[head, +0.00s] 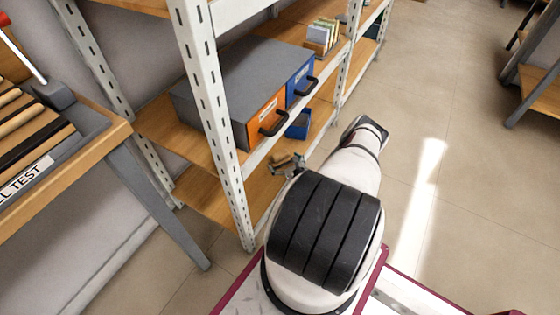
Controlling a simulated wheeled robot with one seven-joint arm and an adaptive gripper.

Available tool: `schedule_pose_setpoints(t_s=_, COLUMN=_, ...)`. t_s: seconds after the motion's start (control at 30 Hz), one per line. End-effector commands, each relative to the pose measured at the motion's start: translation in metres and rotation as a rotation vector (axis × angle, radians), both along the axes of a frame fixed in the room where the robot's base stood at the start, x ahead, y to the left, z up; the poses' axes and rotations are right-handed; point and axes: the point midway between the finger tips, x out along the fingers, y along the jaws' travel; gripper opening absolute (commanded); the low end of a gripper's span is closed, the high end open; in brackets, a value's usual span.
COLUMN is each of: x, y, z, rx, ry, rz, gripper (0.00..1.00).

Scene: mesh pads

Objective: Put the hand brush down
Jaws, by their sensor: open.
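A small tan-brown piece, which looks like part of the hand brush (281,158), shows at the lower shelf (215,195) of the white metal rack. My gripper (287,165) is a small grey shape right at it, reaching in at the rack's front edge. My gripper is open. Whether the brush touches the shelf or the fingers cannot be told at this size. My white arm with its black banded joint hides part of the gripper and most of what lies behind it.
A grey case with orange and blue drawer fronts (265,122) stands on the shelf above. A small blue bin (299,125) is near its right end. A rack upright (213,110) stands left of my gripper. A wooden bench (60,175) is at left.

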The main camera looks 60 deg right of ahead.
Motion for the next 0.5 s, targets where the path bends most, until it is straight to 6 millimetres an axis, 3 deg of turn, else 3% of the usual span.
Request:
schedule_pose_setpoints(t_s=0.23, x=0.027, y=-0.014, z=-0.016, rx=-0.001, ry=-0.001, rz=0.001, gripper=1.00)
schedule_pose_setpoints(t_s=0.5, x=0.032, y=-0.018, z=-0.015, rx=0.000, ry=0.000, rz=0.000, gripper=1.00)
